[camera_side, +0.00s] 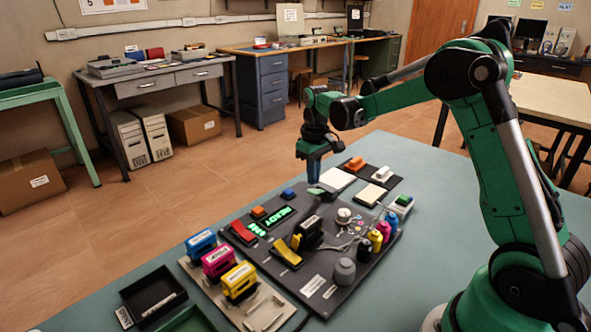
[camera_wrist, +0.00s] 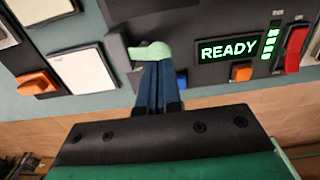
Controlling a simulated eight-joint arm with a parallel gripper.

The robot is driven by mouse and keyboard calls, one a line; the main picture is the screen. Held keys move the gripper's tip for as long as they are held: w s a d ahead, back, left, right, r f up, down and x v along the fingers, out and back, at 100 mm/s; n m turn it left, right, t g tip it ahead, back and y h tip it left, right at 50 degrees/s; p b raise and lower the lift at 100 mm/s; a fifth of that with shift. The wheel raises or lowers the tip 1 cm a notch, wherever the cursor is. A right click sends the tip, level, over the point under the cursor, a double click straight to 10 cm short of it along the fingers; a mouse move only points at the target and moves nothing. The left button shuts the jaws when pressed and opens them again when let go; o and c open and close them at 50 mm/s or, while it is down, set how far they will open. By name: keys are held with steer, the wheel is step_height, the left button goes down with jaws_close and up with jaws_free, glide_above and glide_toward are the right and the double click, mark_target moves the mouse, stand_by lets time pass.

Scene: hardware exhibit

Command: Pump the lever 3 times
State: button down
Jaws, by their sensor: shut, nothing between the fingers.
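The lever shows a pale green handle (camera_wrist: 152,51) on a dark block in the wrist view. In the side view the pale green handle (camera_side: 316,191) sits at the panel's far edge. My gripper (camera_side: 313,181) points down right at the handle. Its blue fingers (camera_wrist: 154,66) are shut together, with nothing between them, and their tips overlap the handle in the wrist view. I cannot tell whether they touch it. A display reading READY (camera_wrist: 228,50) is lit green, with a column of green bars (camera_wrist: 270,40) beside it.
The dark panel (camera_side: 330,270) also carries a red switch (camera_side: 242,232), a yellow rocker (camera_side: 287,252) and colored bottles (camera_side: 384,229). Stamps (camera_side: 238,282) stand at the front left, near a black tray (camera_side: 153,293). An orange piece (camera_wrist: 38,82) and white pads lie beside the lever.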

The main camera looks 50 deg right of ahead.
step_height(320, 180, up, 7)
stand_by(0.7)
steer(key=s+a+t, duration=0.7)
steer(key=s+a, duration=0.5)
steer(key=shift+s+a, duration=0.15)
steer(key=shift+a, duration=0.1)
